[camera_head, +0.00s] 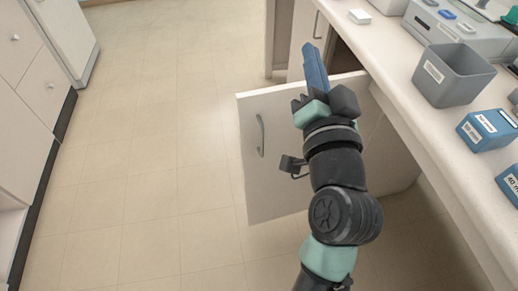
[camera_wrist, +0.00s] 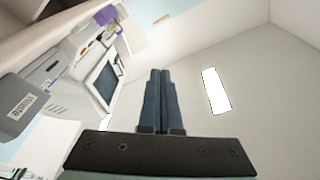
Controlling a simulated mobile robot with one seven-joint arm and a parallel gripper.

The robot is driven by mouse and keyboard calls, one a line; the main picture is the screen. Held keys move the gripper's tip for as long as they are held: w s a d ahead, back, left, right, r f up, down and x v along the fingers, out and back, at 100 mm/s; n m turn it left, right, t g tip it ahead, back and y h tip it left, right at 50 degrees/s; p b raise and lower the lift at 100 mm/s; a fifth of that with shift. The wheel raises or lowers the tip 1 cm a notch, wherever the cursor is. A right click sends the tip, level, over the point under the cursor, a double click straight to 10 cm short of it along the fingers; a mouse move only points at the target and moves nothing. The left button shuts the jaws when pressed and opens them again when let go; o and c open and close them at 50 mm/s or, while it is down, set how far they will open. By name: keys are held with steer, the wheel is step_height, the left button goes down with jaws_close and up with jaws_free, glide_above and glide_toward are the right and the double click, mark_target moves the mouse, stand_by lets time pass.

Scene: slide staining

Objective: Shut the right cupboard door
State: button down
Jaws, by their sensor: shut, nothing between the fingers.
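A white cupboard door (camera_head: 275,165) stands swung open below the counter, jutting out over the floor. Its grey bar handle (camera_head: 261,135) is near the free edge at left. My gripper (camera_head: 311,52) is shut and empty, its blue fingers above and past the door's top edge. My arm crosses in front of the door and hides part of it; I cannot tell whether they touch. In the wrist view the shut fingers (camera_wrist: 160,80) point up towards the ceiling. The door does not show there.
A second cupboard door (camera_head: 303,35) with a handle lies farther along the counter (camera_head: 430,130). A grey bin (camera_head: 453,78) and blue boxes (camera_head: 488,130) stand on the counter at right. White cabinets (camera_head: 30,65) line the left. The tiled floor (camera_head: 165,150) between is clear.

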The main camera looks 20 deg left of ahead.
step_height(320, 180, down, 24)
steer(key=s+a+m+g+y+b, duration=0.2)
steer(key=s+a+m+g+b, duration=0.15)
steer(key=b, duration=0.45)
steer(key=m+b, duration=0.5)
steer(key=b, duration=0.1)
glide_toward(249, 156)
steer(key=shift+g+y, duration=0.25)
steer(key=shift+y, duration=0.15)
steer(key=x, duration=0.3)
steer(key=b+x, duration=0.1)
steer(key=x, duration=0.2)
steer(key=shift+w, duration=0.55)
